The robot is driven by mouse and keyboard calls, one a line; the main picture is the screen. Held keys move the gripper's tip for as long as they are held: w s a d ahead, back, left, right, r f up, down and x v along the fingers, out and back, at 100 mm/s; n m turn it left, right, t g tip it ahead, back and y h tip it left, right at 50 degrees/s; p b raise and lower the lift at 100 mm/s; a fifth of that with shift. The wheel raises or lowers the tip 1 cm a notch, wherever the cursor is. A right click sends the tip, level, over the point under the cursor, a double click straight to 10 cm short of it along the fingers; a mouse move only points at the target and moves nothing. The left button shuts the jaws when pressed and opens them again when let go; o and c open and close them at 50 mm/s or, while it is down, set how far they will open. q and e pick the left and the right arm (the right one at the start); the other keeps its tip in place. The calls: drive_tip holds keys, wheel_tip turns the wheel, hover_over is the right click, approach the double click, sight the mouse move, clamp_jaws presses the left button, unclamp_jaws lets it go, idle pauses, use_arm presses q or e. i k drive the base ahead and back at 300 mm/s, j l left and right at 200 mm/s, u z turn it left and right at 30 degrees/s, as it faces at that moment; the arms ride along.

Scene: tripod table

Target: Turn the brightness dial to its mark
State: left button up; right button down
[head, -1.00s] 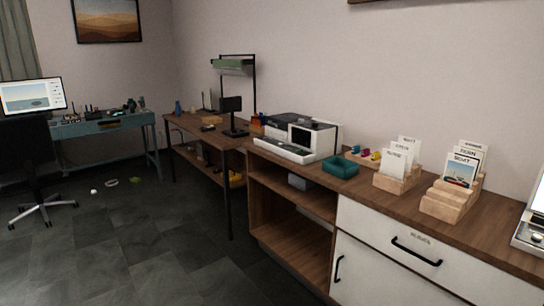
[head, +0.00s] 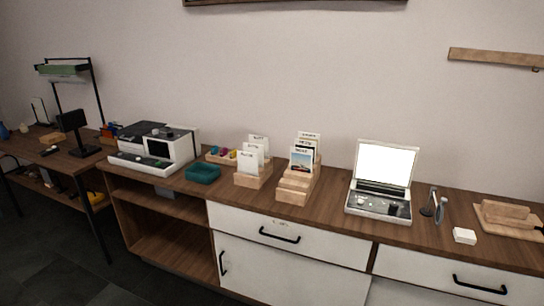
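A grey case-like device (head: 361,202) stands on the counter right of centre, with its bright white panel (head: 386,160) raised. Its front deck has small dark controls, including a round dark knob (head: 393,209). A white and black machine (head: 184,149) stands on the counter at the left, with small controls on its front strip. Neither device's labels nor any dial mark can be read at this size, so I cannot tell which control is the brightness dial. Neither of my grippers is in view.
A teal tray (head: 203,173), wooden card holders (head: 294,185), a dark stand (head: 441,211), a small white block (head: 464,236) and a wooden block on a board (head: 508,214) share the counter (head: 330,215). Drawer handles (head: 279,236) stick out in front.

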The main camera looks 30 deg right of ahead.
sight(393, 206)
drive_tip(key=z, duration=1.7)
